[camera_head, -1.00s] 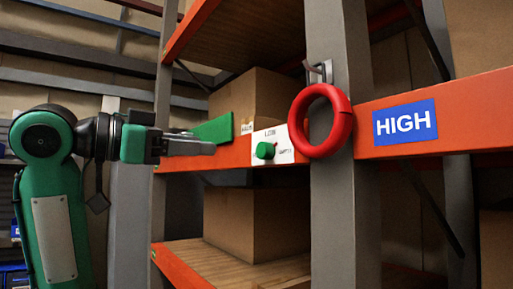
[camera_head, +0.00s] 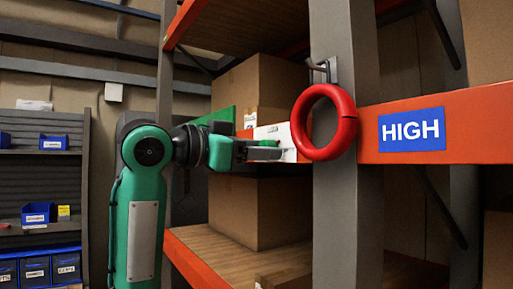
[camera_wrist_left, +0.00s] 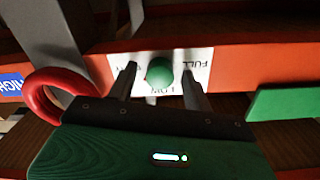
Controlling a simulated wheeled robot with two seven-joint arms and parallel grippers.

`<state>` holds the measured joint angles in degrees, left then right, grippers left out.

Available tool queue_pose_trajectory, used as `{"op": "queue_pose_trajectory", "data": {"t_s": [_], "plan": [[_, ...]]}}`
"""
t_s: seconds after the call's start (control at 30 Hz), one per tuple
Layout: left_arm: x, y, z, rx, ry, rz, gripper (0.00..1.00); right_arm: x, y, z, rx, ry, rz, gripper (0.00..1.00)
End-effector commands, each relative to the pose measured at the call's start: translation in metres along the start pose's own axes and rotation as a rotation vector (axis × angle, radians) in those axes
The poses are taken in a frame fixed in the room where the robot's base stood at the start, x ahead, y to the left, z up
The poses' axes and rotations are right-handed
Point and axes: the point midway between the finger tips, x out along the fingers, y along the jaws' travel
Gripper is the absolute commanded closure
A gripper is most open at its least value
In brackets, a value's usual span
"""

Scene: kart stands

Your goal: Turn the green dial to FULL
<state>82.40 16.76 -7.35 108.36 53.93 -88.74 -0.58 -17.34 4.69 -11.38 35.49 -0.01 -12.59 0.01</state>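The green dial (camera_wrist_left: 160,73) sits on a white plate (camera_wrist_left: 103,64) on the orange shelf beam. In the left wrist view the plate is upside down; FULL is at its right, LOW below the dial, and a third label at left is partly covered. My left gripper (camera_wrist_left: 159,70) is open, with one finger on each side of the dial; I cannot tell whether they touch it. In the head view my left gripper (camera_head: 280,150) is in front of the plate (camera_head: 272,132) and hides the dial. My right gripper is in neither view.
A red ring (camera_head: 347,110) hangs from a hook on the grey post, just right of the plate. A blue HIGH sign (camera_head: 412,130) is on the beam further right. A green panel (camera_wrist_left: 285,103) is beside the plate. Cardboard boxes (camera_head: 258,85) stand on the shelves.

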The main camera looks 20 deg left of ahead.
Motion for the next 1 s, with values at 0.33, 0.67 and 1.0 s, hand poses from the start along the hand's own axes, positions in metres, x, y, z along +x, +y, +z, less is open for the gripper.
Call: {"op": "queue_pose_trajectory", "data": {"t_s": [0.33, 0.67, 1.0], "plan": [[0.000, 0.000, 0.000, -0.002, 0.000, 0.000, 0.93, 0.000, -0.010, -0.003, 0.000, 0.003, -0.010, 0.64], [0.000, 0.000, 0.000, -0.099, 0.002, -0.001, 0.93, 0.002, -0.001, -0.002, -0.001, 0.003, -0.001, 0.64], [0.000, 0.001, 0.000, -0.383, 0.010, -0.003, 0.93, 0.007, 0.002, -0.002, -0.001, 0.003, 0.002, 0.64]]}}
